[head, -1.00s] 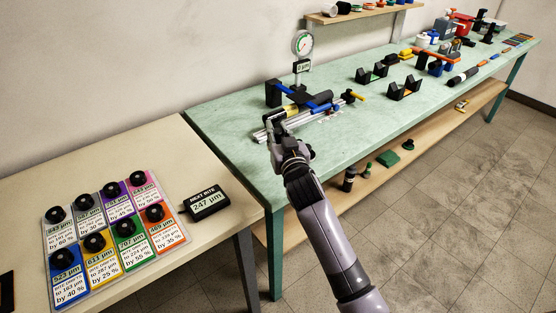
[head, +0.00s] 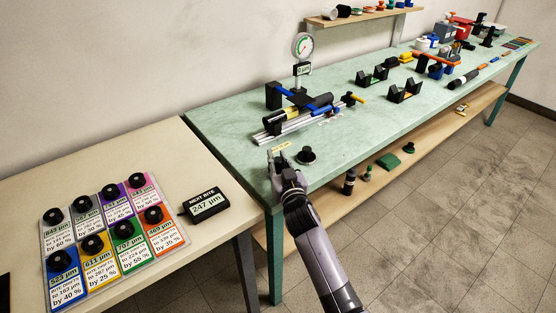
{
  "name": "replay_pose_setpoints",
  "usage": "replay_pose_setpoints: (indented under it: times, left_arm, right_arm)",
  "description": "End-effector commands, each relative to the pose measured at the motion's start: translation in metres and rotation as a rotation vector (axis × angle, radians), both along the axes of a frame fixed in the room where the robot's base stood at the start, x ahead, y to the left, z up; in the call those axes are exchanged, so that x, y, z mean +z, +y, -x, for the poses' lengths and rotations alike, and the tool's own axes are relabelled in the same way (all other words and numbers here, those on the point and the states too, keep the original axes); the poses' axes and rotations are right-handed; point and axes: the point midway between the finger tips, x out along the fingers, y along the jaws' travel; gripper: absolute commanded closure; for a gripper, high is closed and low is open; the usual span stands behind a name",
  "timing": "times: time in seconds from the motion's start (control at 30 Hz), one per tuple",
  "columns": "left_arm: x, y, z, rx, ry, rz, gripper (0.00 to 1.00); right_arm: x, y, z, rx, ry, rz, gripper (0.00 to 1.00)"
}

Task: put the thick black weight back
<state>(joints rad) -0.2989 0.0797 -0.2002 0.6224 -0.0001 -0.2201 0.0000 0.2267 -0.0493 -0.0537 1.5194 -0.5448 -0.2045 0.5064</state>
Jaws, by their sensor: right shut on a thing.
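My right gripper (head: 272,155) is over the near left edge of the green bench, with its fingers close together. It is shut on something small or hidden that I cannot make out. A black weight (head: 306,156), a round disc with a knob, stands on the bench just right of the fingers, apart from them. I cannot tell whether it is the thick one. A pale yellow label (head: 281,147) lies behind the fingertips. A rail fixture (head: 290,125) with a black cylinder and blue parts stands behind. My left gripper is not in view.
Several knobbed colour cards (head: 110,235) and a "next bite" display (head: 205,205) lie on the beige table at left. A dial gauge (head: 303,46) rises behind the fixture. Black V-shaped stands (head: 404,91) are farther right. The bench front right of the weight is clear.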

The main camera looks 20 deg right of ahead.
Motion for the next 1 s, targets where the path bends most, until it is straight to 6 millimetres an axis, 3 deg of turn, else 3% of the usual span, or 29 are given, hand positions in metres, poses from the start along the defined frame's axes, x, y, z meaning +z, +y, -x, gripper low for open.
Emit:
replay_pose_setpoints:
  times: [0.07,0.1,0.4,0.77,1.0]
  left_arm:
    - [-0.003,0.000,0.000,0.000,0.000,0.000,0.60]
    - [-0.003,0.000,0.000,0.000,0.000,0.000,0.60]
    - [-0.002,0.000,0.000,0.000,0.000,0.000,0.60]
    - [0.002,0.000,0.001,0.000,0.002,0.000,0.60]
    - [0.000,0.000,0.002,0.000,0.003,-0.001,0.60]
  right_arm:
    - [-0.001,0.000,0.000,0.001,-0.005,0.000,1.00]
    - [-0.004,0.000,0.000,0.000,0.000,0.000,0.79]
    - [-0.003,0.000,0.000,0.000,0.000,0.001,0.59]
    - [0.002,0.000,0.000,0.000,0.000,0.001,0.59]
    - [-0.001,0.001,0.036,-0.001,0.003,-0.001,0.59]
